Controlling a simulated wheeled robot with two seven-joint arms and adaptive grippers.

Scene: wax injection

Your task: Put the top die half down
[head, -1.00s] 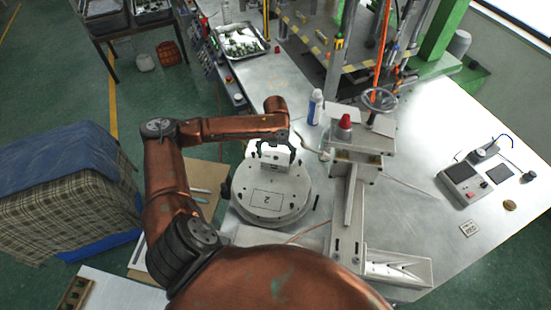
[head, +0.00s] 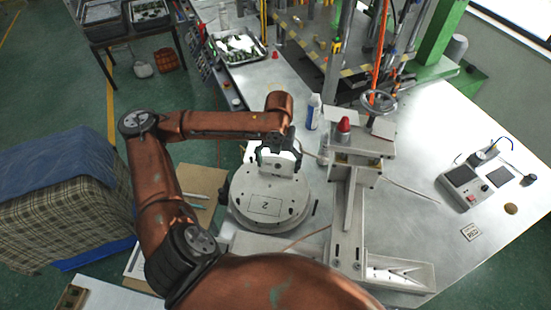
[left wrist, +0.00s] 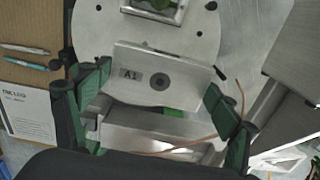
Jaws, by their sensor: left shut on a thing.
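The top die half (left wrist: 145,60) is a pale metal plate labelled A1 with a dark round hole. My left gripper (left wrist: 158,80) is shut on it, with a green finger at each side edge. In the head view my left gripper (head: 278,153) holds the pale block (head: 277,164) at the far side of the round plate marked 2 (head: 264,206). In the left wrist view a metal frame with a green inside (left wrist: 155,10) lies on the round plate (left wrist: 90,25), cut by the top edge. Any gap beneath the held half cannot be told. My right gripper is out of view.
A press stand with a red-capped part (head: 343,126) rises right of the round plate. A white-and-blue bottle (head: 314,110) stands behind it. A tray of parts (head: 238,47) lies at the back.

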